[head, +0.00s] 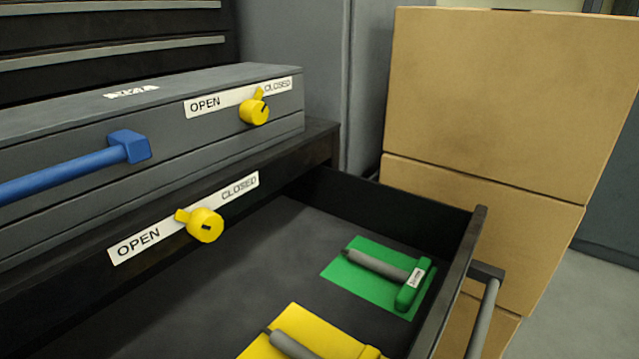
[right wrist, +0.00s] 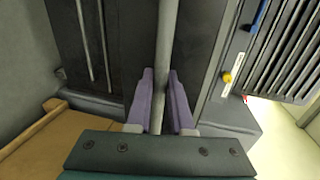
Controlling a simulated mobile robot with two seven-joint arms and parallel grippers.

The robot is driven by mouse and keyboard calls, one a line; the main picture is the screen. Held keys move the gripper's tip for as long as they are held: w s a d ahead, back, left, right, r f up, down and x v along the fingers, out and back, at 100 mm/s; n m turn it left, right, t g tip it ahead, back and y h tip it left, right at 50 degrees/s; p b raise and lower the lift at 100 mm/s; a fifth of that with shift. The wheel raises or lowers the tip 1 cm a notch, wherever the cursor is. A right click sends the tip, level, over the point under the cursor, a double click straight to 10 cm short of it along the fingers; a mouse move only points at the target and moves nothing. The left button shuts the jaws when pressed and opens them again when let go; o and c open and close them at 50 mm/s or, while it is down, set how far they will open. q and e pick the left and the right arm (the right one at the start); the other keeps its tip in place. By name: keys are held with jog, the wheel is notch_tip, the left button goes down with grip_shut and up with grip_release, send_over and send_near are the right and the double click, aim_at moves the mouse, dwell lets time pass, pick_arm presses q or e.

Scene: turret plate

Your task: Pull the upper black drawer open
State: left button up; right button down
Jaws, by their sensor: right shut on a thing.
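The black drawer (head: 477,230) is pulled out in the head view, with its inside in plain sight. Its grey bar handle (head: 481,325) shows on the outer side of the front at the lower right. In the right wrist view my right gripper (right wrist: 161,80) has its purple fingers on either side of the grey bar (right wrist: 166,35) and is shut on it. The dark panel (right wrist: 120,45) lies beyond the bar there. My right gripper does not show in the head view. My left gripper is in neither view.
In the drawer lie a green pad (head: 340,271) with a grey-and-green tool and a yellow pad (head: 300,318) with another tool. Grey housing with a blue handle (head: 75,173) and yellow knobs (head: 205,225) stands at left. Cardboard boxes (head: 480,100) stand close behind the drawer.

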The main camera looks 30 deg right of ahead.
jog(key=c, duration=0.8)
grip_release()
jog(key=v, duration=1)
jog(key=shift+p, duration=0.3)
